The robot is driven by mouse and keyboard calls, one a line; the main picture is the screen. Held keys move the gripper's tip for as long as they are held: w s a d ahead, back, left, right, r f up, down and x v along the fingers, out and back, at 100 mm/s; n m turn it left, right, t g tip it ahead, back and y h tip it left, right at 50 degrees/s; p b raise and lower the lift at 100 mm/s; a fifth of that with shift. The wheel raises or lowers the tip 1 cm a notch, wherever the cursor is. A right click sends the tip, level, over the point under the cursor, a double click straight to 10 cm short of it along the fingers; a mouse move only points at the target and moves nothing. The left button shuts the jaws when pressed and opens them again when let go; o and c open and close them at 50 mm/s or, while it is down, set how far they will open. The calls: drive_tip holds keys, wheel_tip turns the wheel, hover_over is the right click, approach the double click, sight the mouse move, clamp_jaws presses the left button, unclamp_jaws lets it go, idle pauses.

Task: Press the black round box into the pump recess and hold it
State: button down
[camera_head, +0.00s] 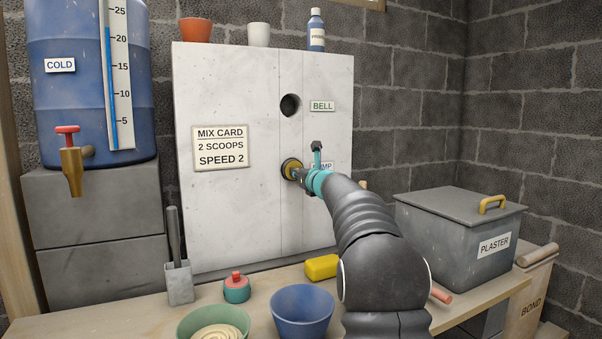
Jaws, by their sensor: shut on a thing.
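The white upright panel (222,215) has a round opening at the PUMP label (326,166), which my arm partly covers. The black round box (286,164) shows there as a small dark round shape with an ochre ring. My gripper (297,173) is shut on the box and points straight at the panel. The box is at the pump recess, but my gripper hides much of it. I cannot tell how deep it sits or whether it is flush. Above it, the round hole beside the BELL label (322,106) is dark and open.
A bench (262,291) runs below the panel. On it stand a blue bowl (302,312), a green bowl (213,325), a teal pot with a red top (236,289), a yellow block (322,267) and a grey plaster bin (440,241). The blue barrel (85,100) stands left.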

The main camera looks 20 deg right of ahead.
drive_tip(key=shift+w+p, duration=0.6)
drive_tip(key=shift+w, duration=0.5)
idle(0.8)
idle(3.3)
drive_tip(key=c, duration=1.1)
unclamp_jaws()
drive_tip(key=shift+s, duration=0.1)
